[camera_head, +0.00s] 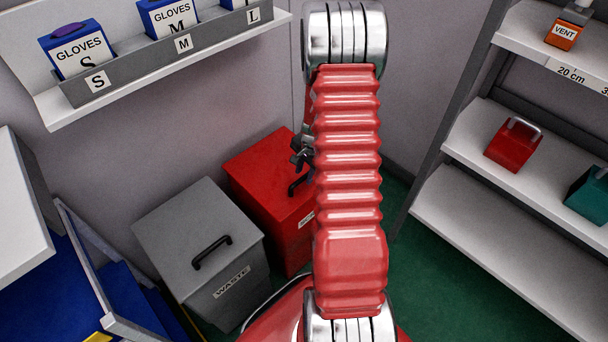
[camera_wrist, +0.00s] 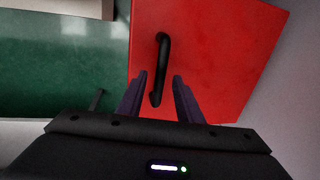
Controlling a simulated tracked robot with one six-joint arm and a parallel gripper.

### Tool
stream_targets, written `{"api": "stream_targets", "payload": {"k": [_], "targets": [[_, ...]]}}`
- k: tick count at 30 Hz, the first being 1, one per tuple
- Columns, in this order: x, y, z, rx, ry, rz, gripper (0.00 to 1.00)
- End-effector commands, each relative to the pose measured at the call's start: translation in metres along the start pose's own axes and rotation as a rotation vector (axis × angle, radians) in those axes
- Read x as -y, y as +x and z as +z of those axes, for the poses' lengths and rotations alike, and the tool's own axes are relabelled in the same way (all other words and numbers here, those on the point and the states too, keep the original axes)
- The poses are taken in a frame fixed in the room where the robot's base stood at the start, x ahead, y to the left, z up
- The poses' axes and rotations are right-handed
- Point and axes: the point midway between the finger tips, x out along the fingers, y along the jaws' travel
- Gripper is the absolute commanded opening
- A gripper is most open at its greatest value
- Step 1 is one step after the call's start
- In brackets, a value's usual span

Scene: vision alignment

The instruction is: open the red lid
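The red lid (camera_head: 262,160) tops a red bin on the floor by the back wall, and it looks closed. My red arm hides the bin's right part in the head view. In the wrist view the red lid (camera_wrist: 225,60) fills the middle and right. Its black handle (camera_wrist: 162,68) is a bar along the lid, and it also shows in the head view (camera_head: 299,185). My gripper (camera_wrist: 158,84) is open, with its two dark fingers on either side of the handle's near end. I cannot tell whether they touch it. In the head view my gripper (camera_head: 301,150) is partly hidden.
A grey bin marked WASTE (camera_head: 210,250) with a black handle stands left of the red bin. A shelf with glove boxes (camera_head: 77,50) hangs above. Shelves at right hold a red box (camera_head: 513,146) and a teal box (camera_head: 588,196). Green floor is clear between.

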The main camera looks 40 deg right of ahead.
Motion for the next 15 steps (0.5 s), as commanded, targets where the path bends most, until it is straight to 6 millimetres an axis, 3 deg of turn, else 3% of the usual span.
{"api": "stream_targets", "payload": {"k": [6,15], "targets": [[0.0003,0.0124,0.0,-0.001,-0.001,0.0,0.33],[0.0002,0.0131,0.0,-0.001,-0.001,0.0,0.31]]}}
